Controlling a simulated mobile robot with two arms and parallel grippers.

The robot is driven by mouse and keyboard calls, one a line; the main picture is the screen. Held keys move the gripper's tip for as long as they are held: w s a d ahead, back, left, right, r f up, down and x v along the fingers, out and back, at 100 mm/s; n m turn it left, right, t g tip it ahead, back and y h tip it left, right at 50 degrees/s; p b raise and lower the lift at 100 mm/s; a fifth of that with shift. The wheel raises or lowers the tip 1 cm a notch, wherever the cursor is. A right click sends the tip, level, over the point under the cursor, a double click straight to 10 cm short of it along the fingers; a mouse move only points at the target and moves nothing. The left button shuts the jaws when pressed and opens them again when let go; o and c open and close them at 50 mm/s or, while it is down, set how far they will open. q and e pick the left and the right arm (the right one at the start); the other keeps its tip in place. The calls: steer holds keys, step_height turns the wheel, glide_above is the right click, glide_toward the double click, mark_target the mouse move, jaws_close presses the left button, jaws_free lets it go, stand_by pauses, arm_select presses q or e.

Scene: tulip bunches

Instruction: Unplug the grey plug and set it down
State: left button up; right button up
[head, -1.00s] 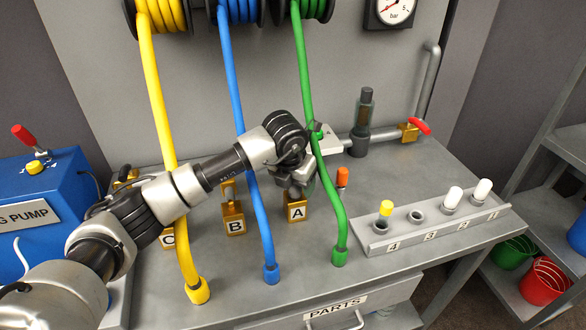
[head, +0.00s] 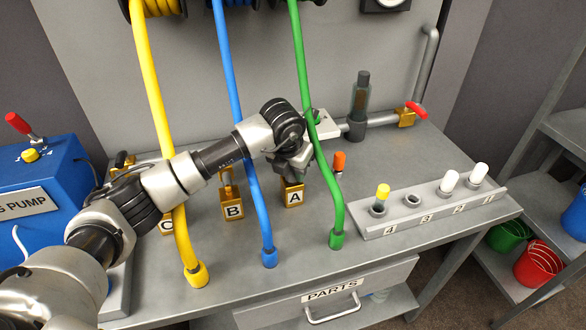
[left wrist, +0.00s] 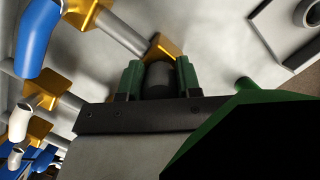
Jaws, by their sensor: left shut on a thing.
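My left gripper (head: 290,170) is over the brass fitting marked A (head: 293,194), just left of the green hose (head: 322,170). In the left wrist view its green-padded fingers (left wrist: 159,80) are shut on a dark grey cylinder, the grey plug (left wrist: 159,77). A brass block (left wrist: 164,46) shows right beyond the plug's far end. I cannot tell whether the plug is seated in it or clear of it. In the head view my gripper hides the plug. My right gripper is not in view.
Blue (head: 243,170) and yellow (head: 157,110) hoses hang left of the gripper. An orange-capped peg (head: 339,161) stands close at its right. A grey rack (head: 440,213) with several sockets, some holding capped plugs, lies at right.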

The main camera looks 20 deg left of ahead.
arm_select(q)
steer(key=shift+r, duration=0.25)
stand_by(0.4)
steer(key=shift+r+p, duration=0.25)
steer(key=shift+p, duration=0.05)
steer(key=shift+r+p, duration=0.5)
steer(key=shift+r, duration=0.7)
steer(key=shift+r, duration=0.1)
steer(key=shift+r+p, duration=1.05)
steer(key=shift+r, duration=0.85)
